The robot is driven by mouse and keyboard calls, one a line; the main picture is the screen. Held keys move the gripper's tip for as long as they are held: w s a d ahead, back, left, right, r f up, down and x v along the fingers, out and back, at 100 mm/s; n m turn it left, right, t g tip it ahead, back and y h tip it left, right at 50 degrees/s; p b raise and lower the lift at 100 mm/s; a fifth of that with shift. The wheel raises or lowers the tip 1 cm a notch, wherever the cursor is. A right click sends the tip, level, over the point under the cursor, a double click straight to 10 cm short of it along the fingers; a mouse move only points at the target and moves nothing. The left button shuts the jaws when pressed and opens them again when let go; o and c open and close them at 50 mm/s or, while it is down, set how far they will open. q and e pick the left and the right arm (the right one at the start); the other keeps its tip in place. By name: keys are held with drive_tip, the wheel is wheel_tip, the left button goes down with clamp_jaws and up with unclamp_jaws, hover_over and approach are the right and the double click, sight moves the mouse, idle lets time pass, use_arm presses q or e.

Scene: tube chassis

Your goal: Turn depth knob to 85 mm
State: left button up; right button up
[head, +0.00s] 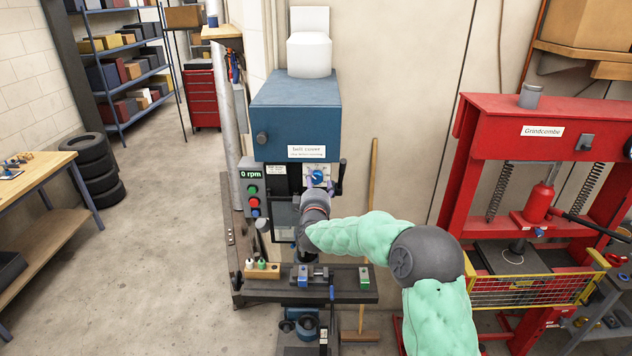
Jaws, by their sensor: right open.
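The drill press has a blue belt cover (295,115) on top. A small blue depth knob (317,175) sits on a pale dial plate (325,180) on the front of the head, under the belt cover label. My right arm, in a green sleeve, comes in from the lower right. My right gripper (317,187) is open, just below and in front of the knob. Its fingertips overlap the knob's lower part in the picture, so I cannot tell whether they touch it. The dial's marks are too small to read. My left gripper is out of view.
A display reading 0 rpm (250,174) and red and green buttons are left of the head. A dark handle (340,178) is close right of the knob. The drill table (345,296) below holds a vise and small parts. A red press (470,150) stands right.

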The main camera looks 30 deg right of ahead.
drive_tip(key=shift+w+d, duration=0.3)
drive_tip(key=shift+w, duration=0.25)
drive_tip(key=c, duration=1.1)
drive_tip(key=shift+c, duration=0.2)
